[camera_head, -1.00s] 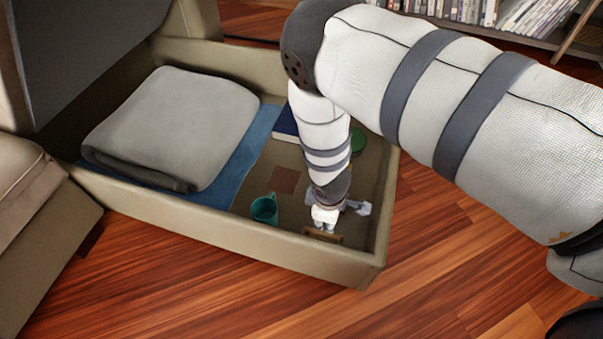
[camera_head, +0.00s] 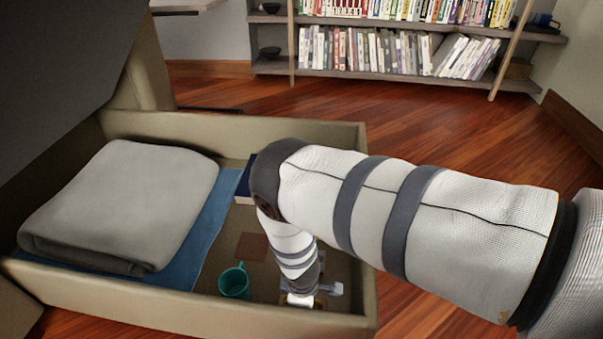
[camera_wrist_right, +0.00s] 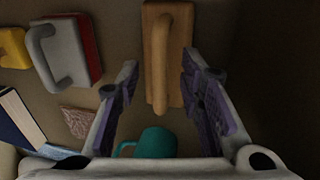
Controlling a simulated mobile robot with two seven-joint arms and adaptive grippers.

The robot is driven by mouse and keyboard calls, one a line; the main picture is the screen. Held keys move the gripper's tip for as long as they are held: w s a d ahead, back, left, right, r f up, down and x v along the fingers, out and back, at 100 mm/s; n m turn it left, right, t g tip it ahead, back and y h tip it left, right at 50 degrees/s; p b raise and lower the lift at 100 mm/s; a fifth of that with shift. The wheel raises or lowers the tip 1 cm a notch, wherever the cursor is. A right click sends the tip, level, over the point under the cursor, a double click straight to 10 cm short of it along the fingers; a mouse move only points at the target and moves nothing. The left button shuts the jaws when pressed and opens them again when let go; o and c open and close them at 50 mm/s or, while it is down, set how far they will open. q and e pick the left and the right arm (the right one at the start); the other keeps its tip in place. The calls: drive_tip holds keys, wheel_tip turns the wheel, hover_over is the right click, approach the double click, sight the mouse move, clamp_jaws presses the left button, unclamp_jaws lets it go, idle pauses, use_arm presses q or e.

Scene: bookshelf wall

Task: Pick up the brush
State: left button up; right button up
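A wooden block with a raised handle, which looks like the brush (camera_wrist_right: 160,55), lies on the bottom of the storage box (camera_head: 120,300). In the right wrist view it sits between and beyond the fingertips of my right gripper (camera_wrist_right: 160,68). The fingers are spread wide, with a gap on each side of the handle. In the head view my right gripper (camera_head: 302,297) points down inside the box near its front wall; the brush is mostly hidden there. My left gripper is not in view.
A teal mug (camera_head: 234,282) stands left of my right gripper; it also shows in the wrist view (camera_wrist_right: 155,143). A red-and-white handled item (camera_wrist_right: 68,52), a yellow item (camera_wrist_right: 12,48) and a dark blue book (camera_head: 246,183) are nearby. A folded grey blanket (camera_head: 130,200) fills the box's left side.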

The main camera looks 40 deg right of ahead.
clamp_jaws()
